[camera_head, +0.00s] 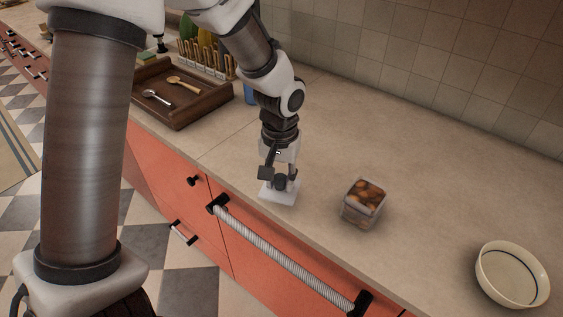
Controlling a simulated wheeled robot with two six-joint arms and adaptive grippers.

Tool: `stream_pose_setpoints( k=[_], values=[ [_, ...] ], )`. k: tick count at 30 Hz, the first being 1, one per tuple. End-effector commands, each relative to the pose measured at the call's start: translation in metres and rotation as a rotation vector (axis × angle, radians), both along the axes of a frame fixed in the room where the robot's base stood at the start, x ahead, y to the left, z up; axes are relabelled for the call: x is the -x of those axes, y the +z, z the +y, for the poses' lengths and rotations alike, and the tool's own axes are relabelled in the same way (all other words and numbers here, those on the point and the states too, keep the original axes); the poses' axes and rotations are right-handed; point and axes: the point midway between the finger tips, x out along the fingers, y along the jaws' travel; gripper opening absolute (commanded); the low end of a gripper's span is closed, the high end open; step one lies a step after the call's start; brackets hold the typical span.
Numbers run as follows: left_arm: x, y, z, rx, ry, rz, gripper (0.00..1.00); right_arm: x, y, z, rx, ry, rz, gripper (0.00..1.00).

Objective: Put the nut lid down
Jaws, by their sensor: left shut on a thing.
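The nut lid (280,197) is a pale, square plate with a dark knob on top. It is level at the front part of the counter, close to the surface; I cannot tell whether it touches. My left gripper (279,179) points down and is shut on the lid's knob, which its fingers partly hide. The nut canister (363,206) is a clear, square container of brown nuts, standing to the right of the lid and apart from it. My right gripper is not in view.
A white bowl (512,275) stands at the right on the counter (420,165). A brown wooden tray (185,112) with two spoons and a rack (207,60) are at the left. The counter behind the canister is clear. Red drawers (165,170) lie below the front edge.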

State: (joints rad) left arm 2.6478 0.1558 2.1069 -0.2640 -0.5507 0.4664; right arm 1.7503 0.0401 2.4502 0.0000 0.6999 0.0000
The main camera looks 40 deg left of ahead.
Motion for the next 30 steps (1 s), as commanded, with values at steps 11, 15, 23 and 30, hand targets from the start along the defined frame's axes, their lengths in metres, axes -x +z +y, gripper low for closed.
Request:
stream_pose_setpoints(
  k=[11,15,23,30],
  values=[
    [-0.088,-0.008,0.051,0.000,0.002,0.000,0.00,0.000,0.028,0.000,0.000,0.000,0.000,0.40],
    [-0.091,-0.022,0.053,-0.001,0.000,0.004,0.00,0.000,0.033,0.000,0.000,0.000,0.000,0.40],
    [-0.091,-0.045,0.052,0.000,0.000,0.000,0.00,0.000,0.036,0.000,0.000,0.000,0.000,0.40],
    [-0.090,-0.048,0.052,0.000,0.000,0.001,0.42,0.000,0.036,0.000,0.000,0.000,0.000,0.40]
  ],
)
